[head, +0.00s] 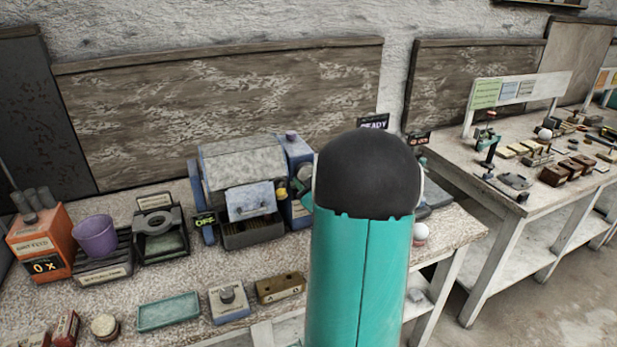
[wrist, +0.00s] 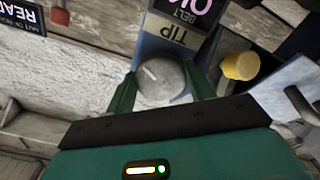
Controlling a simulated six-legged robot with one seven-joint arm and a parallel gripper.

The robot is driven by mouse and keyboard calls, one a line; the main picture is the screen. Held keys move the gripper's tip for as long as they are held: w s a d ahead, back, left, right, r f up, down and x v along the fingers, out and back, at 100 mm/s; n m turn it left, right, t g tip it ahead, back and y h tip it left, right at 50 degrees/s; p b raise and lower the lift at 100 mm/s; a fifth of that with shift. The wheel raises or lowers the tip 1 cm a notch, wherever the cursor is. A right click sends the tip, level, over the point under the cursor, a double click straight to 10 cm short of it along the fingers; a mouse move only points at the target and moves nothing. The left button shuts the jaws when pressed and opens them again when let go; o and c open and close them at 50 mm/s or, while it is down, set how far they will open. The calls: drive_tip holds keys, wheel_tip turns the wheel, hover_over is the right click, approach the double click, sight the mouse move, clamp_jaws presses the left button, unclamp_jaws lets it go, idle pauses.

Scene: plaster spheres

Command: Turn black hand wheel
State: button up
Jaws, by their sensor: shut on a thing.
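My gripper (wrist: 161,88) has its two green fingers on either side of a round dark-grey knob (wrist: 165,78) with a white line on its face, and is shut on it. The knob sits on a blue post below a TIP label (wrist: 176,32) in the wrist view. I cannot tell for sure that this is the black hand wheel; no other wheel shows clearly. In the head view the blue-and-grey machine (head: 243,165) stands on the bench, and my teal arm hides its right end, the knob and most of my gripper.
A yellow cylinder (wrist: 240,66) sticks out beside the knob. A lit sign (wrist: 188,8) is above it. On the bench are a purple cup (head: 96,237), an orange box (head: 40,242) and a teal tray (head: 168,311). A second bench (head: 520,205) stands to the right.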

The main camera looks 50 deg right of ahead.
drive_tip(key=n, duration=0.6)
drive_tip(key=shift+n, duration=0.3)
drive_tip(key=n, duration=0.5)
drive_tip(key=shift+r, duration=0.1)
drive_tip(key=n, duration=0.6)
drive_tip(key=shift+r+n, duration=0.1)
drive_tip(key=shift+n, duration=0.3)
drive_tip(key=n, duration=0.5)
drive_tip(key=shift+n, duration=0.3)
drive_tip(key=o, duration=0.7)
